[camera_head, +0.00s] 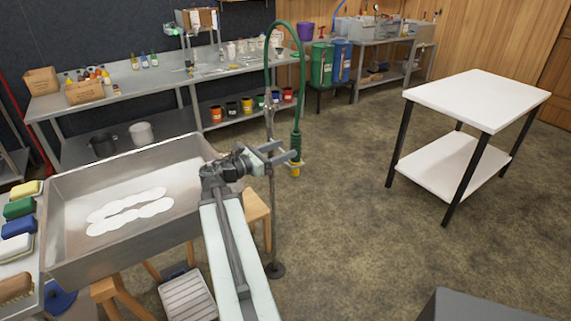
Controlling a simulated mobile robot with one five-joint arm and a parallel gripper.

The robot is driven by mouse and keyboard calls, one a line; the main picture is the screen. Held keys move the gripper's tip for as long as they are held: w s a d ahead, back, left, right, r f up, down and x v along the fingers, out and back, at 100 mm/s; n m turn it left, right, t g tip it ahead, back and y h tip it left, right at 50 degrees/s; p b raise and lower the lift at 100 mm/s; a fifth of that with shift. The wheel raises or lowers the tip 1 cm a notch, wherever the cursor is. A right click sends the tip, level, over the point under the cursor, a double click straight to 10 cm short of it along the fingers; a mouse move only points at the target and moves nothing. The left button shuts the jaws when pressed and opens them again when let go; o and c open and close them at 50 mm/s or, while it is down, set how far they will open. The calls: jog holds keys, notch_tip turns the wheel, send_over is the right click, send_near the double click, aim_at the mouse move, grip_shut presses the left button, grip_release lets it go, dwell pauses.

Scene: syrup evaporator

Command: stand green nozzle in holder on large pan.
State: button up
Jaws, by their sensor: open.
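The green nozzle (296,146) hangs upright at the end of a green hose that arches over a thin floor stand; it has a yellow tip. My gripper (283,155) is open, with its fingers right at the nozzle's lower part. I cannot tell whether they touch it. The large pan (165,236) is a wide metal tub at the left, with white round patches on its floor. I cannot make out a holder on the pan; my arm and wrist cover part of its right side.
The stand's round base (275,270) is on the floor. A white two-shelf table (478,97) stands at the right, with clear floor between. Several brushes or sponges lie on a side surface (37,275) at far left.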

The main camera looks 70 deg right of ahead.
jog(key=shift+s+d, duration=0.2)
jog(key=shift+s, duration=0.25)
jog(key=x, duration=0.7)
jog(key=shift+s+d, duration=0.15)
jog(key=shift+d, duration=0.1)
grip_shut()
jog(key=c, duration=0.7)
grip_release()
jog(key=c, duration=0.5)
grip_shut()
